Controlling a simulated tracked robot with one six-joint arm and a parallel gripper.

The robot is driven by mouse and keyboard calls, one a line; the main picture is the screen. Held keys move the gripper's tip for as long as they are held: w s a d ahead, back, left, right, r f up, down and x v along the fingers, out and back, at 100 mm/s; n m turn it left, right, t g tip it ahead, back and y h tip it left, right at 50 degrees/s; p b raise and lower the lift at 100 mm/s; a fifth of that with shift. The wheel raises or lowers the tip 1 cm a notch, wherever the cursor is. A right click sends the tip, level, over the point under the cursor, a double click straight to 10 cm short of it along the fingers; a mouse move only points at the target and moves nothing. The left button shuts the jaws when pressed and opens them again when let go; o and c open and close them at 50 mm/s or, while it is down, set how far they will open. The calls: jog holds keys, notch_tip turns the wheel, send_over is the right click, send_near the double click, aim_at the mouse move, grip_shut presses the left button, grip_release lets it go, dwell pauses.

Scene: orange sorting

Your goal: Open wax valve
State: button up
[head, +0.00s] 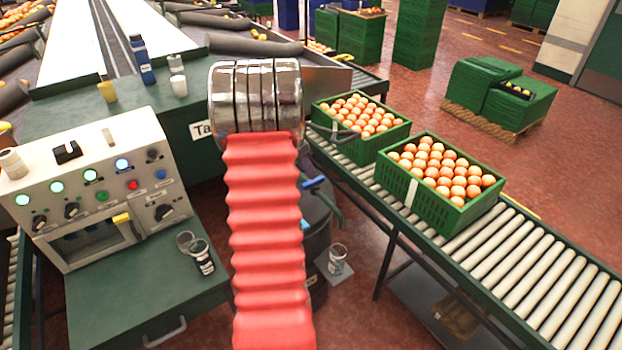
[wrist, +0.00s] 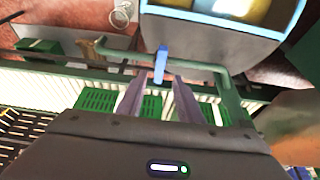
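The blue wax valve handle (wrist: 160,64) shows in the wrist view on a green pipe (wrist: 205,66). My gripper (wrist: 158,82) is open, with its two grey fingers apart. The handle's lower end appears between the fingertips, with a gap on each side; I cannot tell the depth between them. In the head view, the blue handle (head: 314,183) shows beside a dark drum (head: 318,240), just right of my red-sleeved arm.
A roller conveyor (head: 520,255) on the right carries green crates of oranges (head: 440,205). A glass (head: 337,258) stands on a small ledge beside the drum. A control panel (head: 95,190) stands at the left, with cups (head: 201,256) on its green bench.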

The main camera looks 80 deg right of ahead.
aim_at(311, 182)
jog(key=x, duration=0.5)
jog(key=shift+s+d+f, duration=0.1)
jog(key=shift+f, duration=0.25)
jog(key=shift+c, duration=0.6)
grip_shut()
